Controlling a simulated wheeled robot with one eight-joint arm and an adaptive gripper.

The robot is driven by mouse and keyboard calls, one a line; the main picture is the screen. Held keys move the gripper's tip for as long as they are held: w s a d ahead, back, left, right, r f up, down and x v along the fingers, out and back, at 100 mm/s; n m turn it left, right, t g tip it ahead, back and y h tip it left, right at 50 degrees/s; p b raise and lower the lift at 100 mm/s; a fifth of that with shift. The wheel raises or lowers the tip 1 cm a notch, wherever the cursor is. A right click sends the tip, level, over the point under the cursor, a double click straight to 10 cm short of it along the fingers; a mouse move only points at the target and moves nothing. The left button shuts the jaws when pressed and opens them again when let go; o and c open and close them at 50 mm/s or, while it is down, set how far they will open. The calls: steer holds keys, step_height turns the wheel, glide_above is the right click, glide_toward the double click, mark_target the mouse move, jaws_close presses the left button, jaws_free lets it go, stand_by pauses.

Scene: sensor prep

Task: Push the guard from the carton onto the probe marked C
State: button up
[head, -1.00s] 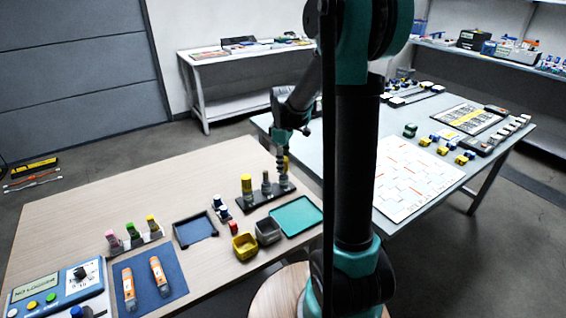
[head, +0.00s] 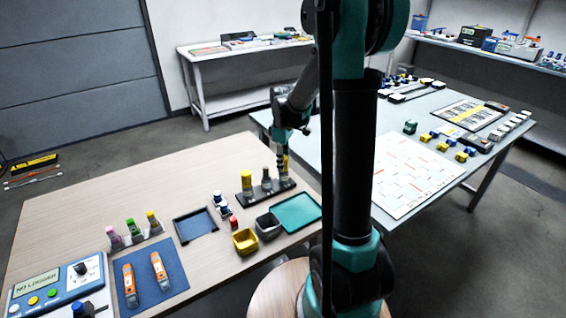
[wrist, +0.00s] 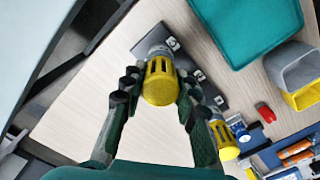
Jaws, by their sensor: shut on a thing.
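My gripper (wrist: 158,88) is shut on a yellow slotted guard (wrist: 161,84). It is at the right end of the black probe bar (head: 252,199) in the head view, where it also shows (head: 282,150). A grey probe part (wrist: 158,50) shows just beyond the guard in the wrist view. The guard lines up with that probe, but I cannot tell how far it is over it. The middle probe (head: 266,180) is bare. The left probe wears another yellow guard (head: 246,181), also in the wrist view (wrist: 226,146). The white labels on the bar are unreadable.
A yellow bin (head: 245,241), a grey bin (head: 268,226) and a teal tray (head: 298,212) stand in front of the bar. A red block (wrist: 265,112) lies near them. The wooden table (head: 110,205) is clear behind the bar's left side.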

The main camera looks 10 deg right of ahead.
steer(key=shift+f, duration=0.2)
jaws_close()
steer(key=o, duration=1.2)
jaws_free()
steer(key=shift+o, duration=1.1)
steer(key=shift+r, duration=0.7)
steer(key=shift+r, duration=2.95)
